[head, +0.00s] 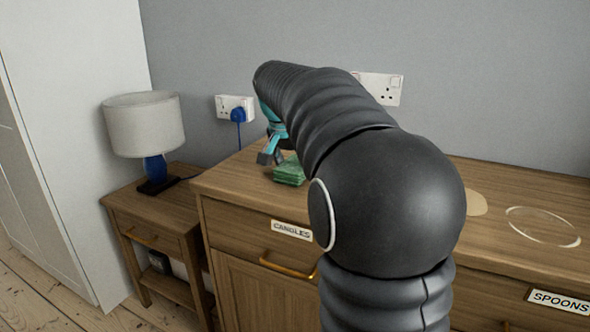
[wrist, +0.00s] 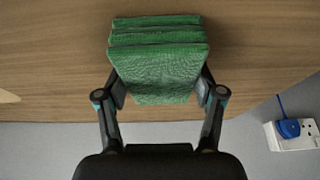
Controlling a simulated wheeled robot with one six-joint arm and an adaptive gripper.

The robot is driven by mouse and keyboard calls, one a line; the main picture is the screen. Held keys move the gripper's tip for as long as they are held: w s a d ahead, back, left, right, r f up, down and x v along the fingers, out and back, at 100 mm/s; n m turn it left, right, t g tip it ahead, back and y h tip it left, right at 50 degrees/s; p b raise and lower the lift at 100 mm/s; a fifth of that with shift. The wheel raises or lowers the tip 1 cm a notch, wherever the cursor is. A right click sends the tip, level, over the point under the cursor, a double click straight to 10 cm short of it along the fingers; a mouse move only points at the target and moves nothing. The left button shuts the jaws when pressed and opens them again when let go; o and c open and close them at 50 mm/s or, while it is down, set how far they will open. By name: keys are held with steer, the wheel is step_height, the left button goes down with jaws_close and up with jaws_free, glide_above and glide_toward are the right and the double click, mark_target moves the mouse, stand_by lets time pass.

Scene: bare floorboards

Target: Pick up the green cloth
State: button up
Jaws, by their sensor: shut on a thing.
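The green cloth (head: 289,170) is a folded, layered bundle on the left part of the wooden cabinet top (head: 235,180). In the wrist view the cloth (wrist: 158,68) sits between the two fingers of my gripper (wrist: 160,95), which press on its left and right sides. My gripper (head: 270,157) also shows beside the cloth in the head view, partly hidden by my arm. The cloth appears at or very near the cabinet top; I cannot tell whether it is clear of the wood.
A lamp (head: 146,126) stands on a lower side table (head: 160,215) at the left. A wall socket with a blue plug (head: 238,114) is behind the cabinet's left end. An oval ring (head: 543,227) lies on the right of the top. Drawers carry labels CANDLES (head: 292,230) and SPOONS (head: 560,301).

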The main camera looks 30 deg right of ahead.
steer(key=shift+r, duration=0.55)
steer(key=r, duration=0.4)
steer(key=shift+s+d+p, duration=0.3)
steer(key=shift+d+p, duration=0.05)
steer(key=shift+d, duration=0.05)
steer(key=s+d+r, duration=0.6)
steer(key=s+d, duration=0.1)
steer(key=s, duration=0.1)
steer(key=shift+r, duration=0.15)
